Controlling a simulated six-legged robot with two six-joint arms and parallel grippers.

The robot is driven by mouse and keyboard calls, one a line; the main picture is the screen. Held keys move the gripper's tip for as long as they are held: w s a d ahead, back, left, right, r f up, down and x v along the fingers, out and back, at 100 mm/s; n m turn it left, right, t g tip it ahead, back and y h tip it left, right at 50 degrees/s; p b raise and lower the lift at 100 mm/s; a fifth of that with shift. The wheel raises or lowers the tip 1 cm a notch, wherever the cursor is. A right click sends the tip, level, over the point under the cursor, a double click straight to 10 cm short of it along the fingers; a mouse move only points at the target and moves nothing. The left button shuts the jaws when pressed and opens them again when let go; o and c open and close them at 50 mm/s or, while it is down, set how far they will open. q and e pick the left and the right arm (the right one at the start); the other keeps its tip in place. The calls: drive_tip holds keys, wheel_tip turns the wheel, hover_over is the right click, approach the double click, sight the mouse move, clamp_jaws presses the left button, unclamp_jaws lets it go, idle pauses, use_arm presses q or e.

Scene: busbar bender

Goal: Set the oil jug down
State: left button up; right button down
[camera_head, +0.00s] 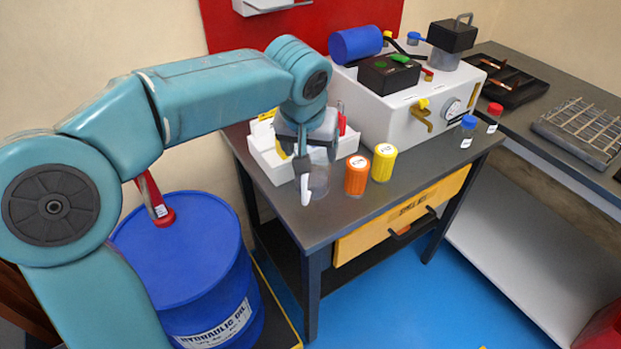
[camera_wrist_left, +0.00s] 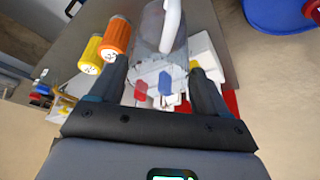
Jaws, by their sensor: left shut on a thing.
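The oil jug (camera_head: 319,182) is clear, with a white handle or spout piece (camera_head: 305,190) on its near-left side. It is upright over the front-left part of the dark table top (camera_head: 290,206); I cannot tell whether its base touches the table. My left gripper (camera_head: 316,148) comes down from above and is shut on the jug. In the left wrist view the clear jug (camera_wrist_left: 152,30) shows between and beyond the two dark fingers (camera_wrist_left: 158,72). My right gripper is in neither view.
An orange bottle (camera_head: 357,176) and a yellow bottle (camera_head: 384,163) stand just right of the jug. A white bin (camera_head: 277,170) is behind it. The white bender unit (camera_head: 385,115) fills the back. A blue oil drum (camera_head: 190,265) stands left of the table.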

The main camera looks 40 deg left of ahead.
use_arm(q)
wheel_tip(320, 180, down, 6)
drive_tip(key=shift+f+b, duration=0.25)
drive_tip(key=shift+b, duration=0.3)
drive_tip(key=shift+r, duration=0.1)
drive_tip(key=o, duration=1.7)
drive_tip(key=shift+f, duration=0.2)
drive_tip(key=shift+r, duration=0.6)
drive_tip(key=p+v, duration=0.1)
drive_tip(key=v, duration=0.4)
drive_tip(key=p+v, duration=0.1)
drive_tip(key=v, duration=0.5)
drive_tip(key=shift+s, duration=0.3)
